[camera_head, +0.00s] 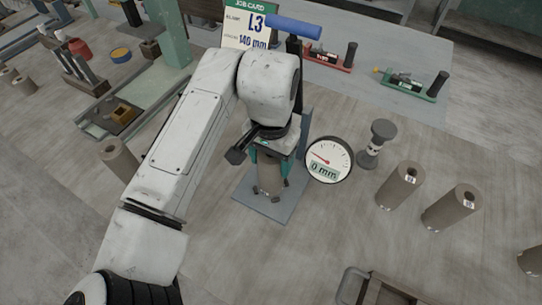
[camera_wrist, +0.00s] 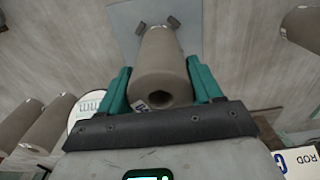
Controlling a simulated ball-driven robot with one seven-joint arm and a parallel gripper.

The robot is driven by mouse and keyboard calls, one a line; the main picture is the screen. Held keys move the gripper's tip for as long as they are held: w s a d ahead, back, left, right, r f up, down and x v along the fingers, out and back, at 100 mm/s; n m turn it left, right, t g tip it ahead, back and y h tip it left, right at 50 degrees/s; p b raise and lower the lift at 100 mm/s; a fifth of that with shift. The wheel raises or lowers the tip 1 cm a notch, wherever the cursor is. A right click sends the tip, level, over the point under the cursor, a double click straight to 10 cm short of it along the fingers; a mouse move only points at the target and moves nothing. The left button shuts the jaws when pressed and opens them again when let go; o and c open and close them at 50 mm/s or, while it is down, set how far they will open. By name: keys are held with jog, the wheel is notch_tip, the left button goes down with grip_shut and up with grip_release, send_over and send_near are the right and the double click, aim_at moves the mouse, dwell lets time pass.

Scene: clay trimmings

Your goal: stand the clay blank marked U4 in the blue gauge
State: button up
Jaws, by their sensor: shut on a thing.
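My gripper (camera_head: 270,158) has its teal fingers shut on a grey-brown clay blank (camera_head: 269,182). In the wrist view the blank (camera_wrist: 160,62) stands between the fingers (camera_wrist: 160,90), its holed end towards the camera. A label on it is mostly hidden, so I cannot read its mark. The blank is over the blue-grey base plate (camera_head: 246,205) of the gauge, near small dark stops. I cannot tell whether it touches the plate. The gauge's dial (camera_head: 329,159) reads 0 mm. The gauge's column stands behind my gripper, partly hidden.
Labelled blanks (camera_head: 400,185) (camera_head: 450,207) stand to the right, another (camera_head: 530,261) at the right edge. One blank (camera_head: 118,158) is left of my arm. A grey spool-shaped piece (camera_head: 376,143) stands near the dial. A job card (camera_head: 246,27) shows L3, 140 mm. A tray (camera_head: 385,290) lies in front.

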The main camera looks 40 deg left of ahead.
jog(key=shift+f, duration=0.15)
jog(key=shift+f, duration=0.1)
jog(key=o, duration=1.5)
notch_tip(320, 180, up, 12)
jog(key=shift+r+b, duration=0.1)
jog(key=shift+b, duration=0.6)
